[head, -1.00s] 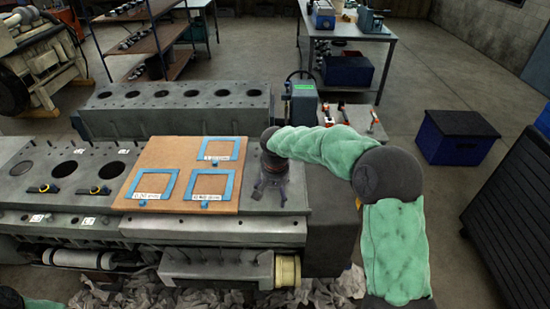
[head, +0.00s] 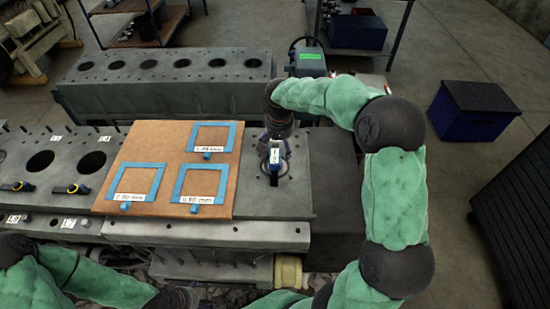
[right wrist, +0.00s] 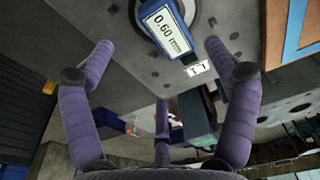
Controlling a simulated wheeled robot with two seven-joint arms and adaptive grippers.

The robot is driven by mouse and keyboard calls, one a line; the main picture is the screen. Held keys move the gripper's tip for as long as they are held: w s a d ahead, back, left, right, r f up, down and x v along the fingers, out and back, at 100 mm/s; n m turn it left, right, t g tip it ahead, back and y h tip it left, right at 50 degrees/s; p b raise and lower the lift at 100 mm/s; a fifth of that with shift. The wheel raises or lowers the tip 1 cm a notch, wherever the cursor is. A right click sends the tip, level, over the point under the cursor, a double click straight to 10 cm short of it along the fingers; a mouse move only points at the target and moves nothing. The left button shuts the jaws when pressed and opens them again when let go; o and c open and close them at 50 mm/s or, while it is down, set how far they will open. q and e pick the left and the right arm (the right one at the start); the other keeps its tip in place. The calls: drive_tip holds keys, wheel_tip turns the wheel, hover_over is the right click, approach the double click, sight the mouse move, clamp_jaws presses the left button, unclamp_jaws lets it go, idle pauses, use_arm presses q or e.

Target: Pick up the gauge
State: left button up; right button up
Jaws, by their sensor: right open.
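The gauge (head: 274,156) is a small blue device with a white display, on the grey engine deck just right of the brown board. My right gripper (head: 276,130) is directly behind and over the gauge in the head view. In the right wrist view its purple fingers (right wrist: 163,75) are spread, with nothing between them. My left gripper (head: 182,298) is low at the bottom left, mostly cut off or hidden.
The brown board (head: 150,140) carries three blue frames with labels. Two dark and yellow tools (head: 70,189) lie by the bores to the left. Another engine block (head: 160,95) stands behind. A blue crate (head: 468,115) is on the floor at right.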

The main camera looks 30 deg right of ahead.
sight(277, 156)
drive_tip(key=f, duration=0.3)
drive_tip(key=shift+w+d+f, duration=0.15)
drive_tip(key=shift+w+f, duration=0.05)
drive_tip(key=shift+f, duration=0.1)
drive_tip(key=shift+w+f+b, duration=0.2)
drive_tip(key=shift+f+b, duration=0.1)
drive_tip(key=shift+f, duration=1)
drive_tip(key=shift+w+f+b, duration=0.15)
drive_tip(key=shift+f+b, duration=0.1)
drive_tip(key=shift+f, duration=1.05)
drive_tip(key=shift+r, duration=0.1)
drive_tip(key=c, duration=1.6)
